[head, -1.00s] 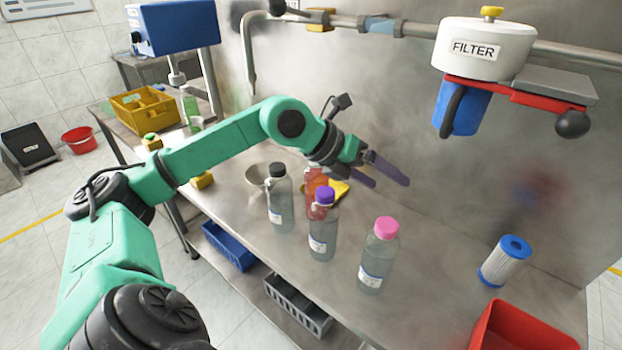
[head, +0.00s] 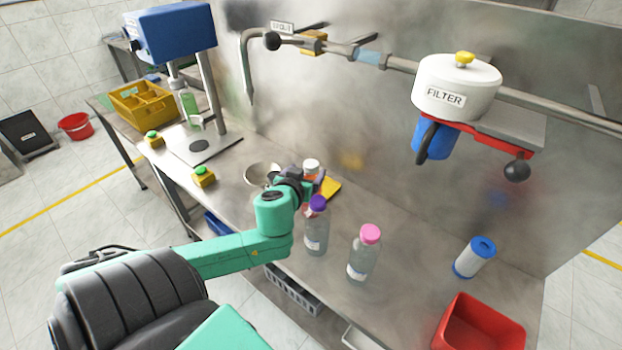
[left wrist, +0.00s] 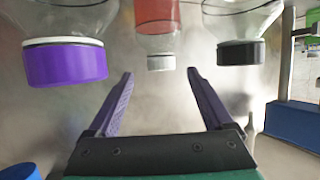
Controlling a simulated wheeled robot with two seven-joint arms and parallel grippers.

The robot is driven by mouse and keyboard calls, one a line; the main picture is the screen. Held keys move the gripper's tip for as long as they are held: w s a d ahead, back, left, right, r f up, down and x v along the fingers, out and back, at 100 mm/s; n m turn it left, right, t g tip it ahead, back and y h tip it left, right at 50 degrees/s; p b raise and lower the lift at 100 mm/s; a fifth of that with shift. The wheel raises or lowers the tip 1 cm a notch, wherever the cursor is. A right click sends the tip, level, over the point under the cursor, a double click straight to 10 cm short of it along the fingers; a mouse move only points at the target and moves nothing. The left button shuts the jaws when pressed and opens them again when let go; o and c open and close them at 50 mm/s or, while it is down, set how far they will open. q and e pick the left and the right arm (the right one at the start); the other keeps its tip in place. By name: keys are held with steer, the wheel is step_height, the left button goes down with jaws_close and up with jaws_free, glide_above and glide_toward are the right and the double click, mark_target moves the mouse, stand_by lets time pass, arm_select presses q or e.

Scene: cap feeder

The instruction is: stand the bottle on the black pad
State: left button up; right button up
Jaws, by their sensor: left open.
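Several bottles stand on the steel table: a clear one with a pink cap (head: 364,255), a clear one with a purple cap (head: 316,230) and a red-orange one with a white cap (head: 312,166). A black-capped bottle (left wrist: 240,52) shows in the left wrist view; my arm hides it in the head view. My left gripper (left wrist: 160,72) is open and empty, its fingers pointing toward the white-capped bottle (left wrist: 159,40), between the purple-capped and black-capped ones. My right gripper is out of view.
A red bin (head: 480,325) and a blue-ended filter cartridge (head: 474,258) are at the right. The filter housing (head: 455,90) and pipe hang along the back wall. A steel bowl (head: 262,173) and yellow button boxes (head: 203,176) are near the press.

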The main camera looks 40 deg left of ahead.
mark_target(309, 168)
arm_select(q)
steer(key=x, duration=0.4)
steer(key=p+x, duration=0.1)
steer(key=x, duration=0.3)
steer(key=shift+w+a+f, duration=0.15)
steer(key=shift+w+f, duration=0.05)
steer(key=shift+f, duration=0.05)
steer(key=shift+w+a+f, duration=0.1)
steer(key=shift+w+f, duration=0.1)
steer(key=shift+f, duration=0.05)
jaws_close()
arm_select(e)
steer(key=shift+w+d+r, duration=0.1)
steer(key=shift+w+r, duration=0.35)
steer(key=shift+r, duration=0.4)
arm_select(q)
steer(key=shift+r, duration=0.15)
